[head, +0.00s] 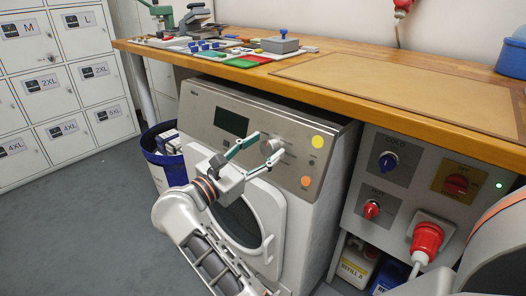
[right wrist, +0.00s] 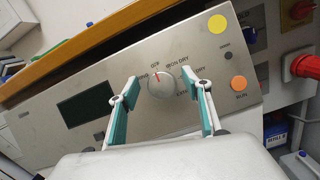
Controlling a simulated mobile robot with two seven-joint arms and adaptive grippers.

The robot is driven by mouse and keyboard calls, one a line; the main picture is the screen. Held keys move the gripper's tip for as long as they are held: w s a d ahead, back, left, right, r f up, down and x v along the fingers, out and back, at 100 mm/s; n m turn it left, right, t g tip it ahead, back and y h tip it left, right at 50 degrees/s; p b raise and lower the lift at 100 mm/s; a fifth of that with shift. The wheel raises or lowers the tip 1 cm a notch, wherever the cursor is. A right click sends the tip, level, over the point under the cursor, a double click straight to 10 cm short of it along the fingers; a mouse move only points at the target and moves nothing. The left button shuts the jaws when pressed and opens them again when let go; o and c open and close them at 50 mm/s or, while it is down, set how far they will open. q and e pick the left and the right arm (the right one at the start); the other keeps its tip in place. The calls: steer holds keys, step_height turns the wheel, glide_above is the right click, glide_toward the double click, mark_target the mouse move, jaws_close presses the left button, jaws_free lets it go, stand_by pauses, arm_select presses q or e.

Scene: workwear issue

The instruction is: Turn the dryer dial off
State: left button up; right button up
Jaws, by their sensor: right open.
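The dryer dial (right wrist: 161,84) is a round silver knob on the dryer's metal panel (right wrist: 95,75). My left gripper is not in view.
The dryer (head: 320,200) stands under a wooden counter (head: 345,92), whose edge overhangs its panel. An orange RUN button (right wrist: 239,83) and a yellow disc (right wrist: 217,22) are right of the dial. A switch panel (head: 400,210) is at right; a blue bin (head: 163,172) is at left.

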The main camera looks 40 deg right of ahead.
step_height(320, 180, up, 9)
steer(key=shift+r, duration=0.15)
stand_by(0.6)
